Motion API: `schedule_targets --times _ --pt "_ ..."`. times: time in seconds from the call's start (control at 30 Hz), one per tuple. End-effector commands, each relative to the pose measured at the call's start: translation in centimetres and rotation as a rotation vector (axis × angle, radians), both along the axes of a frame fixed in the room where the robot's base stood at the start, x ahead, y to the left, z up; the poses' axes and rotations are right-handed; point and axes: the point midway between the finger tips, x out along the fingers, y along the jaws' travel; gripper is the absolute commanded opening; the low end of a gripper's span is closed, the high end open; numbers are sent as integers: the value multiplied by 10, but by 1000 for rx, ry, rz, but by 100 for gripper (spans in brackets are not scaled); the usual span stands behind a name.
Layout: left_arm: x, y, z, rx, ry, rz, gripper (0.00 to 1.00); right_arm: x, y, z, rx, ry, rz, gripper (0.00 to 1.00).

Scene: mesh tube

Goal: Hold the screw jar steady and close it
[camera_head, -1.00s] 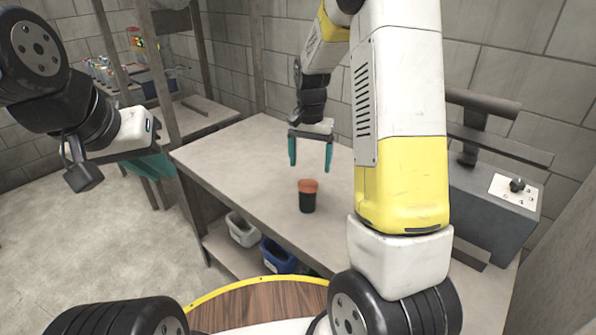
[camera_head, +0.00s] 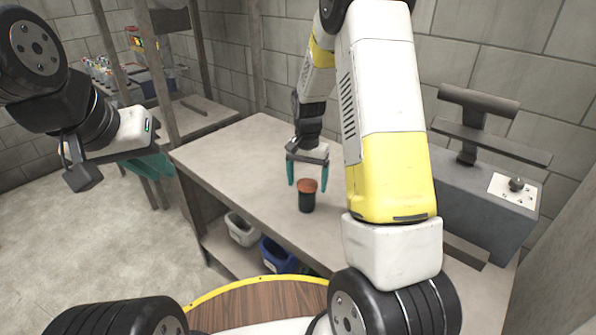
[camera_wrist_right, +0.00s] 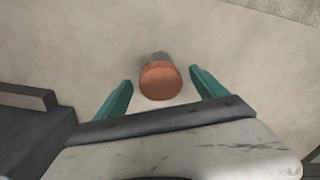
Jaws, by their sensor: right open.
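The screw jar (camera_head: 307,203) stands upright on the workbench, with a dark body and an orange-brown lid (camera_head: 308,185) on top. My right gripper (camera_head: 307,187) is open above the bench, its teal fingers pointing down on either side of the lid in the head view. In the right wrist view, the lid (camera_wrist_right: 160,82) shows between the two spread fingers, with gaps on both sides; a little of the jar's grey body (camera_wrist_right: 154,57) shows behind it. My left gripper (camera_head: 152,167) is at the left, away from the jar and bench; its finger gap is unclear.
The grey workbench (camera_head: 235,160) is clear around the jar. A grey machine (camera_head: 480,200) with a control knob stands at the right. White (camera_head: 241,229) and blue (camera_head: 277,254) bins sit below the bench. A shelf (camera_head: 195,115) with small items is at the back left.

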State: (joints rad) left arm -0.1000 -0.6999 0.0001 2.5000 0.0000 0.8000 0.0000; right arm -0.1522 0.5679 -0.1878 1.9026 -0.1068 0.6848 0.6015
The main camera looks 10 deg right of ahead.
Motion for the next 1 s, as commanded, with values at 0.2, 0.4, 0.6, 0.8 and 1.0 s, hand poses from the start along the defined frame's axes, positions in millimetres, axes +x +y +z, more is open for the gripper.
schedule_targets --times 0.2,0.4,0.6,0.8,1.0 --pt "0 0 0 0 0 0 15 0 0 0 0 0 1 82" --pt "0 0 0 0 0 0 15 0 0 0 0 -1 1 64" --pt "0 0 0 0 0 0 15 0 0 0 0 -1 1 25" --pt "0 0 0 0 0 0 15 0 0 0 0 -1 1 18" --pt "0 0 0 0 0 0 15 1 0 5 0 -1 1 18"
